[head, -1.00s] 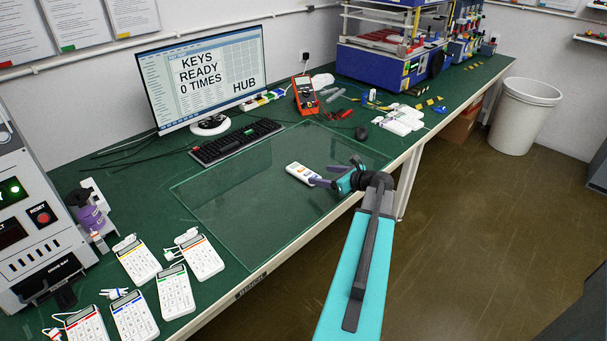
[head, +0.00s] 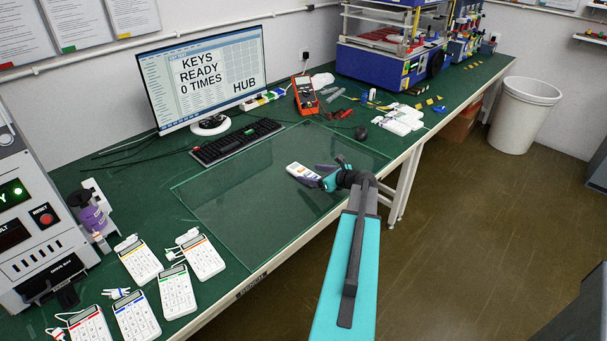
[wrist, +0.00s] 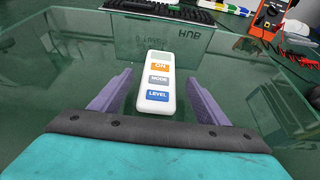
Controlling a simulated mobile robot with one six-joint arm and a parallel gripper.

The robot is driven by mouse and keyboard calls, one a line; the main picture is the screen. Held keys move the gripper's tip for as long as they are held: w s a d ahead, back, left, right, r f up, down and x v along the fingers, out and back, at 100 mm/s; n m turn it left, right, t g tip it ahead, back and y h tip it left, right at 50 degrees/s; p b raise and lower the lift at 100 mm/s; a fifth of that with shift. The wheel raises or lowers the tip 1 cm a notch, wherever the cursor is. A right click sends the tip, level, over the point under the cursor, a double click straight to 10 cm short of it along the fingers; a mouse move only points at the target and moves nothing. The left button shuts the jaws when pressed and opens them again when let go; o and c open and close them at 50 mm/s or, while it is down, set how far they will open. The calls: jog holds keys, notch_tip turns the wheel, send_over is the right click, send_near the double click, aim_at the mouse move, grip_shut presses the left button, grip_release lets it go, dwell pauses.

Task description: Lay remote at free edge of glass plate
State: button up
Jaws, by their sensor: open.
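The white remote (head: 298,171) lies flat on the glass plate (head: 230,205), toward its right part. In the wrist view the remote (wrist: 158,82) shows orange, grey and blue buttons, with its long side pointing away from me. My gripper (head: 316,174) is open at the remote's near end. In the wrist view its two purple fingers (wrist: 157,98) stand on either side of the remote's lower half, with a gap on each side. The glass plate lies on the green bench, its near edge along the bench's front edge.
A keyboard (head: 236,141) and a monitor (head: 205,80) stand behind the plate. A dark mouse (head: 361,133) and white devices (head: 403,119) lie to the right. Several white keypads (head: 176,291) lie front left. The plate's left and middle are clear.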

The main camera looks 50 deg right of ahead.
aim_at(306, 173)
jog(key=shift+p+x, duration=0.3)
jog(key=shift+x, duration=1.4)
jog(key=shift+r, duration=0.1)
jog(key=c, duration=1.3)
jog(key=shift+r, duration=0.15)
